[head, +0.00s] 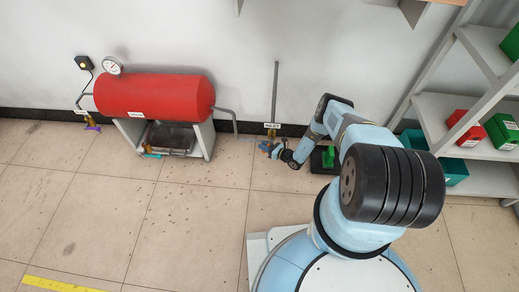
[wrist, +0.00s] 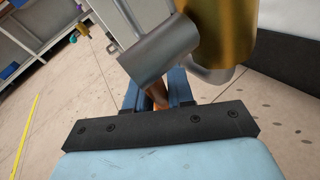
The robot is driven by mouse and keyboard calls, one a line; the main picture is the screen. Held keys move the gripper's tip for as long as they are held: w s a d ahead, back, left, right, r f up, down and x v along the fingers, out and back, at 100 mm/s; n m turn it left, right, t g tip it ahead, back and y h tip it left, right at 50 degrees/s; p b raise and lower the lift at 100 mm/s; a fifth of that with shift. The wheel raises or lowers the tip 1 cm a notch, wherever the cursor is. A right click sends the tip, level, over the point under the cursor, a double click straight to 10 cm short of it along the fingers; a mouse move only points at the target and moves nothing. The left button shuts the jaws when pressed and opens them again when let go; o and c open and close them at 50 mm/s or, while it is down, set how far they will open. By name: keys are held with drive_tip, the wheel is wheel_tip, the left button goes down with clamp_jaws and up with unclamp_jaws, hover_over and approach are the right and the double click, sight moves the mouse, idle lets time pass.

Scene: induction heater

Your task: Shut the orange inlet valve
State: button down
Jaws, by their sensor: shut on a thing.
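The orange inlet valve has a brass body (wrist: 226,38) and a grey metal stem (wrist: 160,52) in the wrist view. Its orange handle (wrist: 153,92) shows partly between the two blue fingers of my gripper (wrist: 158,88), which are shut on it. In the head view the brass valve body (head: 272,134) sits low on a vertical grey pipe by the wall, under a white label. My gripper (head: 268,147) is right at it there. The handle is mostly hidden by the fingers, so its exact angle is hard to tell.
A red tank (head: 155,95) with a gauge stands on the left, with a purple-handled valve (head: 92,127) and a teal handle (head: 152,156) near it. Shelves (head: 470,120) with red and green bins stand on the right. The tiled floor in front is clear.

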drive_tip(key=shift+w+r, duration=0.1)
drive_tip(key=shift+r, duration=0.05)
drive_tip(key=c, duration=1.4)
unclamp_jaws()
drive_tip(key=shift+a, duration=0.1)
drive_tip(key=v, duration=1.3)
drive_tip(key=shift+s+d+f, duration=0.2)
drive_tip(key=shift+s+d, duration=0.1)
drive_tip(key=shift+s, duration=0.05)
